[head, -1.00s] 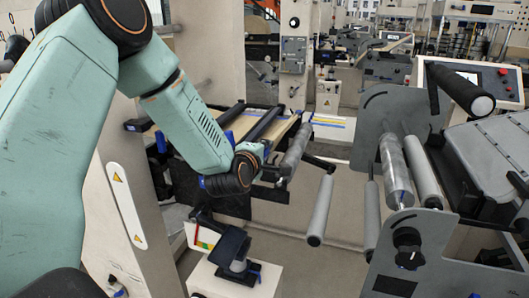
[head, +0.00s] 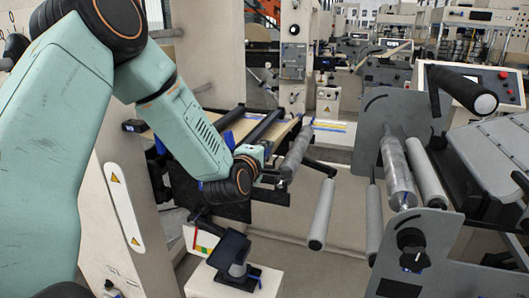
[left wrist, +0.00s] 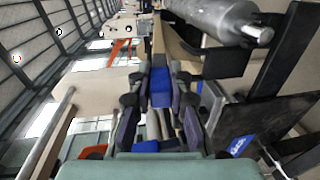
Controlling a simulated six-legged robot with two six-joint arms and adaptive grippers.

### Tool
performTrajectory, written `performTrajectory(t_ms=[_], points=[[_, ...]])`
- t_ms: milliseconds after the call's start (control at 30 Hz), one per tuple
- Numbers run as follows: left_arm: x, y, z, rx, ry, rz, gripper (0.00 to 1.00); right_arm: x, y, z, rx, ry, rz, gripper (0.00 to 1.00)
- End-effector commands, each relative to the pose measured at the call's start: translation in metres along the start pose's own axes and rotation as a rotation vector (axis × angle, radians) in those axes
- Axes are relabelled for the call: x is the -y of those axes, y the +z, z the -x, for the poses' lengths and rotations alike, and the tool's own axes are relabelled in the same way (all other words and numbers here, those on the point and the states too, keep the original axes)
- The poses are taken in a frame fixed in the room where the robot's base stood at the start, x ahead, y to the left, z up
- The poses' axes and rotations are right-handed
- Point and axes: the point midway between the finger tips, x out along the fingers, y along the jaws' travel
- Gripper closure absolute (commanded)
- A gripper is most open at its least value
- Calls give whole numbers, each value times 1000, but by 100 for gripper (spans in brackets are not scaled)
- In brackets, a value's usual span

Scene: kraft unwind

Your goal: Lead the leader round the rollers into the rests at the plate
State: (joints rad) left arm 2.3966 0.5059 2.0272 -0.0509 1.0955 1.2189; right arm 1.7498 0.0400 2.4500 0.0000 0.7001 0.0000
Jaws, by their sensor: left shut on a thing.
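My left arm comes in from the left in the head view, its gripper (head: 281,172) beside the near end of a grey roller (head: 298,150) at the unwind frame. In the left wrist view the gripper (left wrist: 161,82) is shut on a blue piece, which I take to be the end of the leader (left wrist: 160,96). A brown strip runs behind it. A silver roller (left wrist: 225,18) is above right there. Other rollers are a hanging grey one (head: 321,213) and a shiny one (head: 397,172) by the grey side plate (head: 378,122). The rests cannot be made out. My right gripper is out of view.
A pale cabinet (head: 240,283) with a small black stand (head: 232,250) is below my left gripper. A control panel (head: 478,82) and a dark grey machine stand at the right.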

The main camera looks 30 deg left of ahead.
Motion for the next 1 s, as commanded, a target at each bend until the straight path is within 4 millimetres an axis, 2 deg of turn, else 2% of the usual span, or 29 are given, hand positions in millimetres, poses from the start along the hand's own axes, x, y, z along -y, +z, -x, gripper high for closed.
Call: performTrajectory(t_ms=[533,1000], points=[[-21,44,2,6,1,-5,100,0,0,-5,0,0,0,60],[-22,46,2,7,9,-3,100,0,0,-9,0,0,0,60]])
